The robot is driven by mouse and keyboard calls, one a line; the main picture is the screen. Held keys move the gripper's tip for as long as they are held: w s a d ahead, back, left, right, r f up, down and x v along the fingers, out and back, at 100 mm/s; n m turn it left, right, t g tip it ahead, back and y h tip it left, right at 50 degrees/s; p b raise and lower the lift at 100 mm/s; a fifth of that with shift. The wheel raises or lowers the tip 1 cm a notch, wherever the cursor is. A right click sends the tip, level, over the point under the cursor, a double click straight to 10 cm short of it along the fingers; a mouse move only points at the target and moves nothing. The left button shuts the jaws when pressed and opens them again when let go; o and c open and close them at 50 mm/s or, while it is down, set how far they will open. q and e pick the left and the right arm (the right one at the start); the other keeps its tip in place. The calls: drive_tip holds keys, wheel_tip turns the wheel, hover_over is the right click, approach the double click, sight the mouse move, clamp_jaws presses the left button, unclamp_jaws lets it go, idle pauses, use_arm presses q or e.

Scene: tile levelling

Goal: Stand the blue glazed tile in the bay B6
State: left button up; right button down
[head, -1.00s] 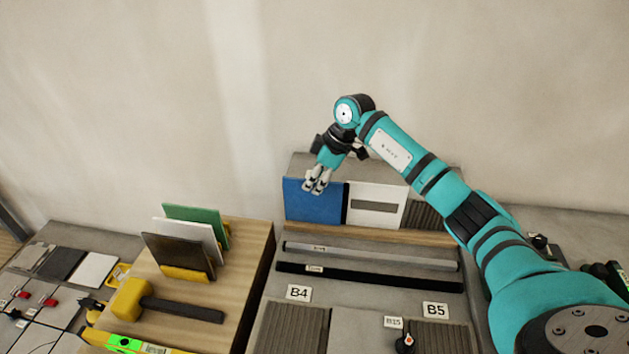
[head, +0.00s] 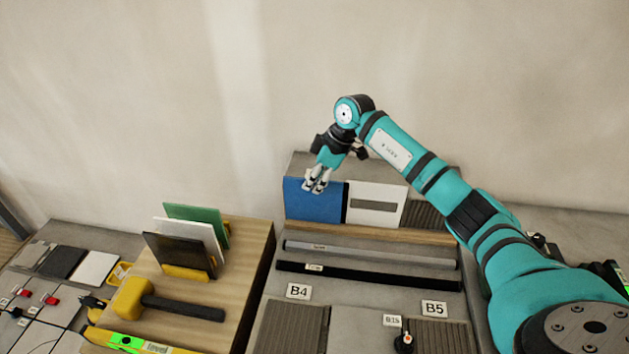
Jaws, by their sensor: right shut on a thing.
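The blue glazed tile (head: 311,205) stands upright at the back of the bench, at the left end of a row against a grey backing. My right gripper (head: 314,186) reaches down over it from above and is shut on its upper edge. The tile's lower edge meets the wooden ledge. A B6 label does not show; the labels I can read are B4 (head: 299,291), B5 (head: 434,309) and B15. My left gripper is not in view.
A white tile with a grey bar (head: 376,204) stands right beside the blue one. Two long bars (head: 370,254) lie in front. Left, a wooden board holds a rack of green, white and dark tiles (head: 180,254) and a yellow mallet (head: 134,299).

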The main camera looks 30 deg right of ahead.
drive_tip(key=shift+w+d+r, duration=0.1)
drive_tip(key=shift+w+d, duration=0.05)
drive_tip(key=shift+w, duration=0.15)
idle(0.7)
drive_tip(key=shift+f, duration=0.3)
idle(0.4)
idle(0.6)
drive_tip(key=c, duration=1.4)
unclamp_jaws()
drive_tip(key=shift+d, duration=0.1)
drive_tip(key=shift+o, duration=0.2)
wheel_tip(320, 180, up, 6)
drive_tip(key=p, duration=0.6)
